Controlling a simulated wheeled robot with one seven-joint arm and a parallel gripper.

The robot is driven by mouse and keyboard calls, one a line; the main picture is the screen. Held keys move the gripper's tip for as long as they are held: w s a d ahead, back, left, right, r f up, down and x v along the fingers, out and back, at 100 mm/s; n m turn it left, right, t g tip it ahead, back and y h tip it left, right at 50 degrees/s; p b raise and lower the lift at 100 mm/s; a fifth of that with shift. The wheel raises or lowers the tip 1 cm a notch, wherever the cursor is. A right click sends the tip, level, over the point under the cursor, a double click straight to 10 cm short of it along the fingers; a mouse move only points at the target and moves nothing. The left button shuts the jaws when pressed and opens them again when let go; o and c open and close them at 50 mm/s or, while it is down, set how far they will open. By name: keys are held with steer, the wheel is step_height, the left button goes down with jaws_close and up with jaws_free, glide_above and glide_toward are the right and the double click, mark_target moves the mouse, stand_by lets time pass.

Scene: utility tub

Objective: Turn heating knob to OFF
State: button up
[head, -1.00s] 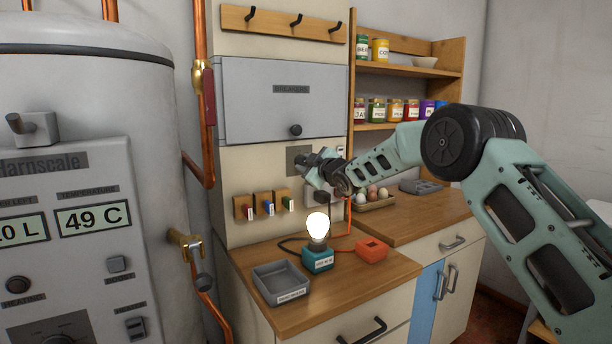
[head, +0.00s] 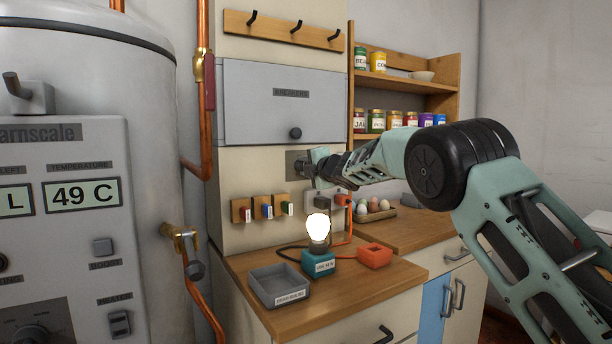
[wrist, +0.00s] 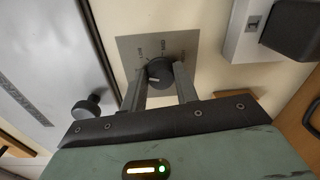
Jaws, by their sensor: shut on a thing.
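A dark round knob (wrist: 160,72) with a pale pointer line sits on a square grey plate (wrist: 128,46) on the cream wall. The pointer line shows toward the lower left of the knob in the wrist view. My gripper (wrist: 161,76) is shut on this knob, one finger on each side. In the head view the plate (head: 293,160) is below the breaker box, and my gripper (head: 308,167) reaches it from the right, hiding the knob.
The breaker box (head: 270,100) with its own dark knob (head: 295,133) is just above. Sockets (head: 325,199) with plugs and cables are below right. A lit bulb (head: 318,227), a grey tray (head: 280,287) and an orange box (head: 374,256) stand on the counter. The boiler (head: 75,230) is at left.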

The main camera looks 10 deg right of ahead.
steer(key=shift+f+n+b, duration=0.1)
steer(key=shift+n+b, duration=0.8)
steer(key=shift+n, duration=0.6)
steer(key=o, duration=1)
steer(key=b+v, duration=0.4)
steer(key=v, duration=1.3)
steer(key=shift+s+b, duration=0.25)
steer(key=shift+b, duration=0.1)
